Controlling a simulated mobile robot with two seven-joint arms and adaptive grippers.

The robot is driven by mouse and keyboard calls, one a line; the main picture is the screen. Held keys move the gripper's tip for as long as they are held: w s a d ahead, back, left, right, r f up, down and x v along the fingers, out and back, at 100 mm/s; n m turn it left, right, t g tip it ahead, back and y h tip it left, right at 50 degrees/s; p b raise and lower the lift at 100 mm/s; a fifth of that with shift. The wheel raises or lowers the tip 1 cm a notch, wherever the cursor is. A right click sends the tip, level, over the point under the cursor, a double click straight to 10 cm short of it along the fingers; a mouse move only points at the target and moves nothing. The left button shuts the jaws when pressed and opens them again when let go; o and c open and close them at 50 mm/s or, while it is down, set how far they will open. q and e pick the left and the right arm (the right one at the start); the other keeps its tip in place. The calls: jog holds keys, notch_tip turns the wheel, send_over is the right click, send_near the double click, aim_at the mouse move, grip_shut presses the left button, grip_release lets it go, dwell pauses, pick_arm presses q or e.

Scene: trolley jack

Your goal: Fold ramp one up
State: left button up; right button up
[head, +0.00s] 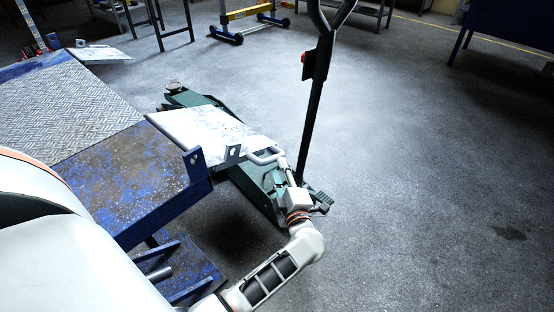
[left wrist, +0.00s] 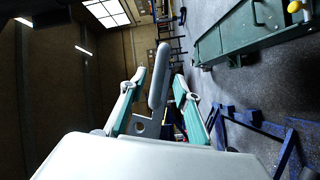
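A pale, worn ramp plate (head: 205,135) juts out from the end of the blue lift platform (head: 135,170), roughly level. A second pale ramp (head: 98,55) lies at the platform's far corner; no label tells which is ramp one. My left gripper (head: 284,165) is at the near ramp's handle. In the left wrist view, its teal fingers (left wrist: 158,88) are apart, with the grey handle bar (left wrist: 160,75) between them and gaps visible on both sides. My right gripper is not in view.
A green trolley jack (head: 250,190) with an upright black handle (head: 317,110) stands beside and partly under the ramp, close to my left gripper. A bench (head: 510,25) stands at the far right. The floor to the right is clear.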

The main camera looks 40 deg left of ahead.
aim_at(275, 158)
pick_arm(q)
jog(key=b+x, duration=0.1)
jog(key=x, duration=0.5)
grip_shut()
